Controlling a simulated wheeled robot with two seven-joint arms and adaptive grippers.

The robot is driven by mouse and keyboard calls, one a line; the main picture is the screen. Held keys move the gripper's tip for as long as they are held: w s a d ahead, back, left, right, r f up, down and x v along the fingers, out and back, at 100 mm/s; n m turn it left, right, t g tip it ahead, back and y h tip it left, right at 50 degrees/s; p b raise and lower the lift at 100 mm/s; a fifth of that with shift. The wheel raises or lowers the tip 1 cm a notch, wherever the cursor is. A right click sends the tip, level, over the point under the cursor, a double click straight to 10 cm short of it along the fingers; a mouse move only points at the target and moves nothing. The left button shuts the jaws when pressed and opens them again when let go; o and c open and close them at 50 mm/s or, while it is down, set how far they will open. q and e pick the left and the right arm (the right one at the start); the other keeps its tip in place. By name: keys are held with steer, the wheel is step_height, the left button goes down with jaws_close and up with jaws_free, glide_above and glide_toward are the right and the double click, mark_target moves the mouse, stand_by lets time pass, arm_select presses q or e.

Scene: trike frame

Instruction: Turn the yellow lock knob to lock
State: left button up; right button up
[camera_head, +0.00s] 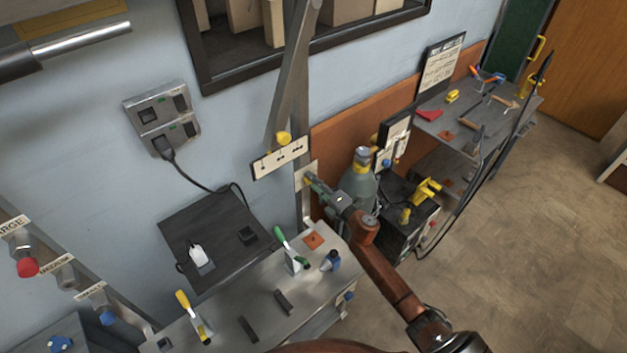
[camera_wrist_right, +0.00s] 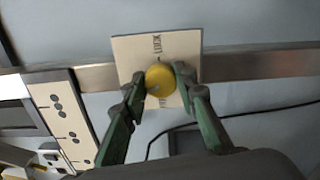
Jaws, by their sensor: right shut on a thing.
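The yellow lock knob (camera_wrist_right: 159,76) sits on a small cream plate (camera_wrist_right: 186,41) fixed to a grey metal bar. The plate has the word LOCK above the knob; the lettering below is partly hidden. My right gripper (camera_wrist_right: 160,86) has its two green fingers on either side of the knob, shut on it. In the head view my right gripper (camera_head: 313,184) reaches the plate (camera_head: 304,173) on the upright post, and covers most of the knob there. My left gripper is not in view.
A slotted plate (camera_head: 280,158) with another yellow knob (camera_head: 283,138) is just left of the post. A grey-green cylinder (camera_head: 360,184) stands right of my gripper. The workbench (camera_head: 275,318) below holds a green-handled clamp (camera_head: 287,250) and a yellow-handled one (camera_head: 194,317).

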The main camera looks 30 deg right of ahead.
steer(key=shift+a+f+m+p, duration=0.15)
steer(key=shift+m+p, duration=2.55)
steer(key=shift+m, duration=2.85)
steer(key=shift+d+f+m+p, duration=0.1)
steer(key=shift+m+p, duration=2.6)
steer(key=shift+m, duration=2.85)
steer(key=shift+s, duration=0.1)
steer(key=o, duration=1.1)
steer(key=shift+r, duration=0.1)
steer(key=shift+o, duration=0.2)
steer(key=v, duration=1.2)
steer(key=shift+a, duration=0.1)
